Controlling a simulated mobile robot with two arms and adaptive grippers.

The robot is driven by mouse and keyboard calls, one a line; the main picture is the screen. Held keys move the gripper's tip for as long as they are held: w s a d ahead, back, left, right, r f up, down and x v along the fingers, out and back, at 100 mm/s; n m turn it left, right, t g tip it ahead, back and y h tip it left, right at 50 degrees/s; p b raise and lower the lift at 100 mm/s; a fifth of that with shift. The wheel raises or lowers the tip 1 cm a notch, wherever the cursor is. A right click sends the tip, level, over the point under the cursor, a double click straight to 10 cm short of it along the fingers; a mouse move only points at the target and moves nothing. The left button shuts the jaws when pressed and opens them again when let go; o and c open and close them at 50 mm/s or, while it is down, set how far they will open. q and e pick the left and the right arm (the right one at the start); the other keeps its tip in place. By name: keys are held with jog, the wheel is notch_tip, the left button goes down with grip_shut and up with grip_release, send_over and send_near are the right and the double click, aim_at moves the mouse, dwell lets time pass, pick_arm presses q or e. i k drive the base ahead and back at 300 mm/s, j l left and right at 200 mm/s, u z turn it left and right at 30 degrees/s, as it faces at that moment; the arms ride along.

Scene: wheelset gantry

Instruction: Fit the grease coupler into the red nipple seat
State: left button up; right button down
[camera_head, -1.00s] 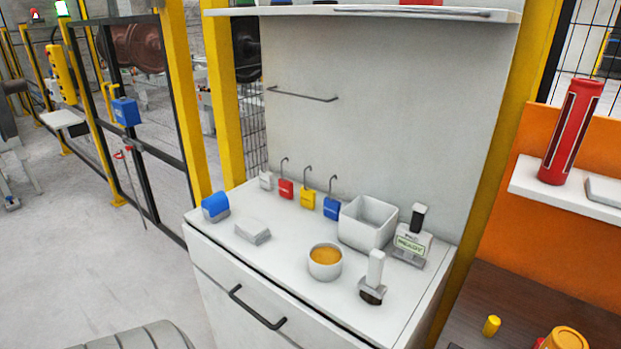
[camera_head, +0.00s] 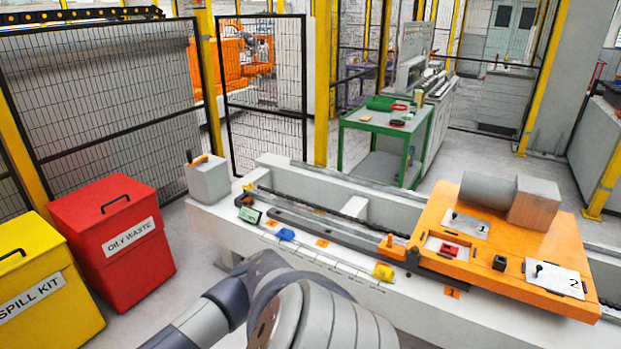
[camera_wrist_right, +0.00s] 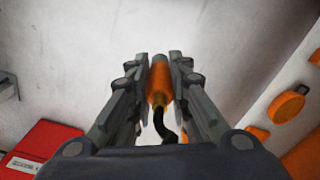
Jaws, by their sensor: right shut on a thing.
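In the right wrist view my right gripper (camera_wrist_right: 160,63) is shut on the grease coupler (camera_wrist_right: 159,85), an orange cylinder with a brass-coloured end and a black hose curving toward the wrist. A pale surface lies behind it. In the head view a small red block (camera_head: 449,249), which looks like the red nipple seat, sits in a pale recess on the orange carriage (camera_head: 535,240). Its fine shape is too small to tell. The coupler and both grippers are out of the head view. The red seat cannot be made out in the wrist view.
The carriage bears plates marked 1 and 2, a grey cylinder (camera_head: 487,191) and a brown block (camera_head: 534,201). Blue (camera_head: 286,234) and yellow (camera_head: 383,271) pieces lie along the pale bed. A red oily waste bin (camera_head: 112,225) and yellow spill kit (camera_head: 45,290) stand left.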

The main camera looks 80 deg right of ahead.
aim_at(450, 250)
jog(key=l+z, duration=0.2)
jog(key=z, duration=0.25)
jog(key=k+l+z, duration=0.1)
jog(key=l+z, duration=0.15)
jog(key=z, duration=0.2)
jog(key=l+z, duration=0.2)
jog(key=z, duration=0.25)
jog(key=l+z, duration=0.25)
jog(key=z, duration=0.25)
jog(key=i+l+z, duration=0.25)
jog(key=l, duration=0.3)
jog(key=i+l+z, duration=0.3)
jog(key=l, duration=0.25)
jog(key=i+l+z, duration=0.25)
jog(key=l, duration=0.2)
jog(key=i+l, duration=0.25)
